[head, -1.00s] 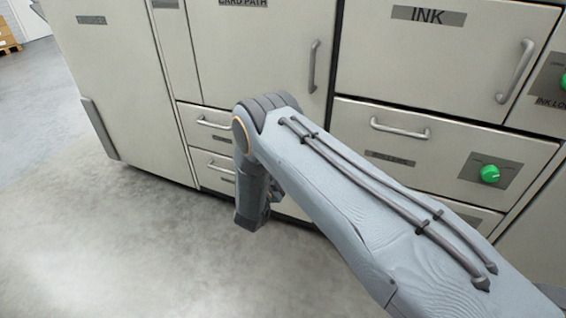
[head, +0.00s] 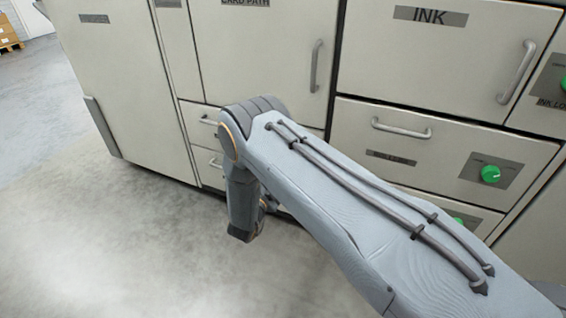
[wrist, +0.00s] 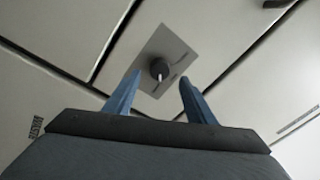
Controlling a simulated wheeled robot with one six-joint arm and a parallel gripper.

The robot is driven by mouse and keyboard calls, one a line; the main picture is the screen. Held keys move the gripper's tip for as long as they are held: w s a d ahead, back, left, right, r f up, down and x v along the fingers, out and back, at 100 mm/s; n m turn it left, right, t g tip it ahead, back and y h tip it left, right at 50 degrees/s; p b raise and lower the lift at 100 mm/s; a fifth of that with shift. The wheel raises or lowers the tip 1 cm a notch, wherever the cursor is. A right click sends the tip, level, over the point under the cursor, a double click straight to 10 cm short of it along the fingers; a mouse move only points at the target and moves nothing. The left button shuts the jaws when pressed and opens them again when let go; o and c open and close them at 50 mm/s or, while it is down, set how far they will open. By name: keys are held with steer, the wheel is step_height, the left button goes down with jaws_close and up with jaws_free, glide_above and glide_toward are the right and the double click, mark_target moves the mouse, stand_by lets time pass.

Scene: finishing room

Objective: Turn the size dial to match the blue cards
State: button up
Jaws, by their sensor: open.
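A dark round dial (wrist: 159,69) with a white pointer mark sits on a grey plate (wrist: 178,51) in the wrist view. The plate's small lettering is unreadable, so I cannot tell whether this is the size dial. My gripper (wrist: 154,88) is open, with its two blue fingers apart and the dial between and beyond their tips. I see no contact with the dial. In the head view my arm hides the dial, and the fingers cannot be made out there. No blue cards are in view.
A pale cabinet front fills the head view, with an INK panel (head: 440,55), a CARD PATH door (head: 262,60) and drawers with protruding handles (head: 400,128). Green knobs (head: 490,174) sit at the right. Open concrete floor (head: 70,240) lies at the left.

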steer(key=shift+v, duration=1.65)
steer(key=w+a+r+n+g+y, duration=0.2)
steer(key=a+r+n+g+y, duration=0.15)
steer(key=r, duration=0.45)
steer(key=w+a+r+n+g+y, duration=0.2)
steer(key=w+r+n+g+y, duration=0.15)
steer(key=r, duration=0.45)
steer(key=s+d+r+n+g+y, duration=0.1)
steer(key=s+r+n+g+y, duration=0.15)
steer(key=s+r, duration=0.35)
steer(key=s+d+r+n+g+h+p, duration=0.1)
steer(key=s+d+r+n+g, duration=0.2)
steer(key=s+d, duration=0.65)
steer(key=s+d+r+n+g, duration=0.3)
steer(key=s+d+n, duration=0.15)
steer(key=s, duration=1.05)
steer(key=s+d+r+n+g+h+p, duration=0.1)
steer(key=s+d+r+n+g, duration=0.2)
steer(key=s+d, duration=0.7)
steer(key=s+d+r+m+p, duration=0.1)
steer(key=d+r+m+p, duration=0.1)
steer(key=r+p, duration=0.3)
steer(key=s+d+r+m+p, duration=0.1)
steer(key=d+r+p, duration=0.4)
steer(key=p, duration=0.8)
steer(key=shift+s+r+m+h+p, duration=0.3)
steer(key=shift+s+r+m+h, duration=0.15)
steer(key=shift+r, duration=0.25)
